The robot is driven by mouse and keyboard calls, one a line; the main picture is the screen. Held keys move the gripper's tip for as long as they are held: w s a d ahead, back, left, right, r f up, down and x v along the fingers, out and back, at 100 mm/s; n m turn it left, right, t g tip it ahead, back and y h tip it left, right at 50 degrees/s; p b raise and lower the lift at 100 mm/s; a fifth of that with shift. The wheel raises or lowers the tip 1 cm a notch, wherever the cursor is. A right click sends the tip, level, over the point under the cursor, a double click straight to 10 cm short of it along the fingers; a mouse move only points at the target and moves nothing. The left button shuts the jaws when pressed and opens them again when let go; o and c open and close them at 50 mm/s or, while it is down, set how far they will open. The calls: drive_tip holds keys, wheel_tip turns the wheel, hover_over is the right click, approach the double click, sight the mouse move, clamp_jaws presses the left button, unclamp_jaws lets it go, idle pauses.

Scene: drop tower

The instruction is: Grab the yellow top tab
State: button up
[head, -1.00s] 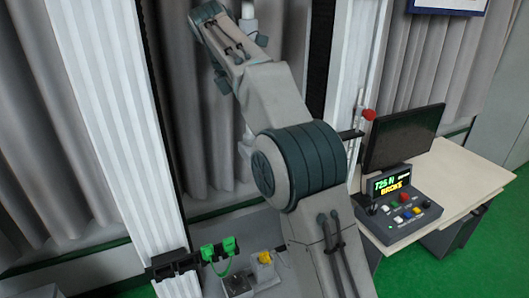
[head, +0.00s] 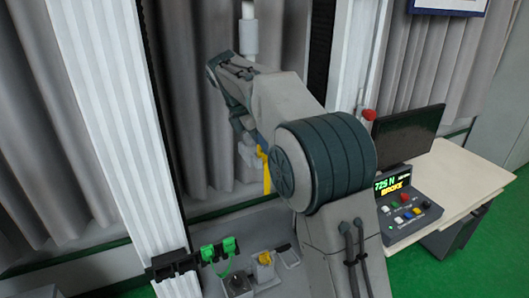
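A yellow tab (head: 265,168) hangs upright in the head view, just left of my big dark elbow joint. Its upper end is partly covered by my arm. A pale grey fixture (head: 247,152) shows beside it on the left, below the white vertical rod (head: 249,35) of the tower. A second yellow piece (head: 264,259) sits low in a grey block on the tower's base. My arm reaches up and to the left, with its wrist folding down near the fixture. My gripper's fingers are hidden behind the arm, so I cannot see whether they touch the tab.
A white ribbed column (head: 115,130) stands at the left. Green clips (head: 219,250) on a black bracket (head: 172,264) are at the lower left. At the right, a desk (head: 460,180) holds a monitor (head: 404,140) and a control box (head: 410,212); its display reads 725 N BROKE.

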drive_tip(key=shift+w+d+f, duration=0.15)
drive_tip(key=shift+d+f, duration=0.15)
drive_tip(key=shift+f, duration=0.25)
clamp_jaws()
drive_tip(key=shift+r, duration=0.1)
